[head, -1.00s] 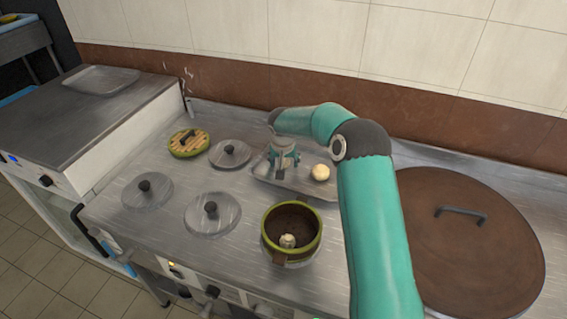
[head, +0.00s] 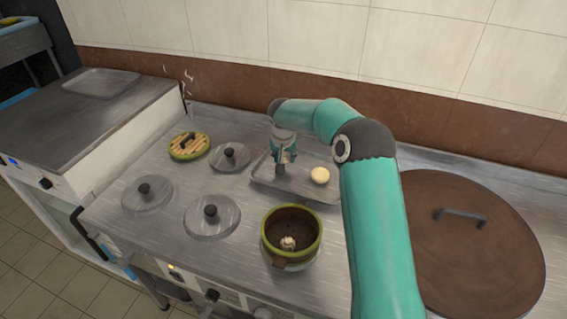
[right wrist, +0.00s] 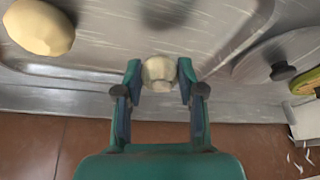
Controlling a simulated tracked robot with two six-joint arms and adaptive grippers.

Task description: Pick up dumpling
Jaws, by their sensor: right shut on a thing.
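My right gripper (head: 281,171) is over the left part of the metal tray (head: 328,198). In the right wrist view its two fingers are shut on a small pale dumpling (right wrist: 159,73), one finger on each side. The tray fills the background there (right wrist: 95,75). In the head view the gripper hides most of this dumpling. Another small pale dumpling (head: 288,243) lies inside the green-rimmed pot (head: 265,238). My left gripper is in neither view.
A larger round cream bun (head: 320,175) lies on the tray, right of the gripper. Several round metal lids (head: 225,222) with black knobs and a slatted green-rimmed lid (head: 188,145) lie to the left. A big brown lid (head: 460,255) covers the right side. A tiled wall stands behind.

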